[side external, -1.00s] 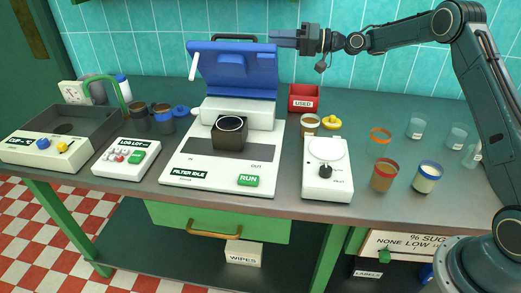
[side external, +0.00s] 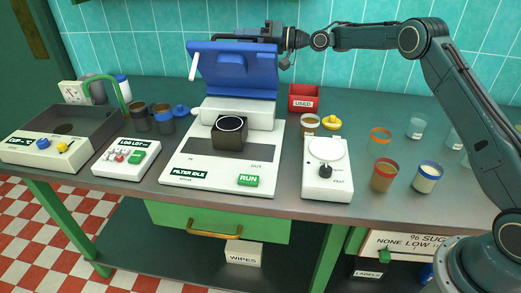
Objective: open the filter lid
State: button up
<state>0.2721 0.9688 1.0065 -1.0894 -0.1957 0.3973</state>
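The filter machine (side external: 175,178), labelled FILTER IDLE, stands in the middle of the bench. Its blue lid (side external: 235,75) is tilted up at the back, above the white body, with a white lever (side external: 194,67) at its left. A dark square holder (side external: 228,134) with a round top sits on the machine's deck below. My gripper (side external: 268,33) is at the lid's top right edge, over the dark handle bar there. The fingertips are small and overlap the lid and bar, so contact and opening cannot be made out.
A red USED bin (side external: 303,97) stands right of the machine, near a yellow-lidded item (side external: 331,122). A white scale (side external: 326,182) and several cups stand further right. A LOG LOT box (side external: 126,158) and dark basin (side external: 75,125) are on the left.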

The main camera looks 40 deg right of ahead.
grip_shut()
jog(key=shift+d, duration=0.1)
jog(key=shift+w+d+r+m, duration=0.1)
jog(key=shift+w+d+m, duration=1.5)
jog(key=shift+w+d, duration=0.3)
grip_release()
